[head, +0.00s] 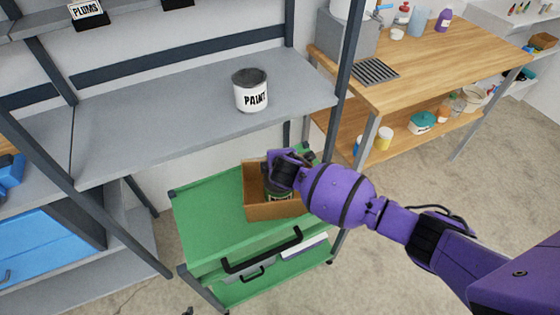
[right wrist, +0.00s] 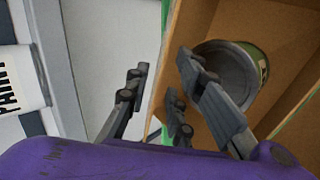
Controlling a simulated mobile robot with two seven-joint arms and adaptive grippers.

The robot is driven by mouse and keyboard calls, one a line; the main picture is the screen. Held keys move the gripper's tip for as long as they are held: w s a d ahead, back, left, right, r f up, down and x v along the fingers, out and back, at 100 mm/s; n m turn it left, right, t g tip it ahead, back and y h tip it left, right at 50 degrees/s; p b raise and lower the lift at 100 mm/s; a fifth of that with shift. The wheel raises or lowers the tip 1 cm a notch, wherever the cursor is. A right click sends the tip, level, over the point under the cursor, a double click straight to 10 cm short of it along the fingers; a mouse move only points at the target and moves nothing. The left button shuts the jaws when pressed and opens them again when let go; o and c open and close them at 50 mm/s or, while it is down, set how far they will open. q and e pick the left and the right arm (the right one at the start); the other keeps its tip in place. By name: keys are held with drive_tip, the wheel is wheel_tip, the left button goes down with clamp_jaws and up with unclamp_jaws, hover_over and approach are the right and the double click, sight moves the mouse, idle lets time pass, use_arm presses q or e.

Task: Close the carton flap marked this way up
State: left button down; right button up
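A brown open-topped carton (head: 270,211) stands on the top of the green cart. A can with a grey top and a green label (right wrist: 228,75) is inside it. My right gripper (right wrist: 160,95) is over the carton, and its purple body hides part of the box in the head view. In the right wrist view its dark fingers are apart, one outside the carton's edge and the others over the carton's cardboard (right wrist: 190,35). I cannot tell whether they touch it. No flap marking is readable in either view. My left gripper is not in view.
The green cart (head: 208,218) has a black handle and a lower level. A grey shelf (head: 170,120) with a paint can (head: 251,91) is behind and above it. A shelf post (head: 344,75) rises near the carton's right. A wooden workbench (head: 430,65) stands at the back right.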

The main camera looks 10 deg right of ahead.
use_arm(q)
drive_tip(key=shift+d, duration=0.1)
use_arm(e)
drive_tip(key=v, duration=1)
drive_tip(key=shift+s+r, duration=0.3)
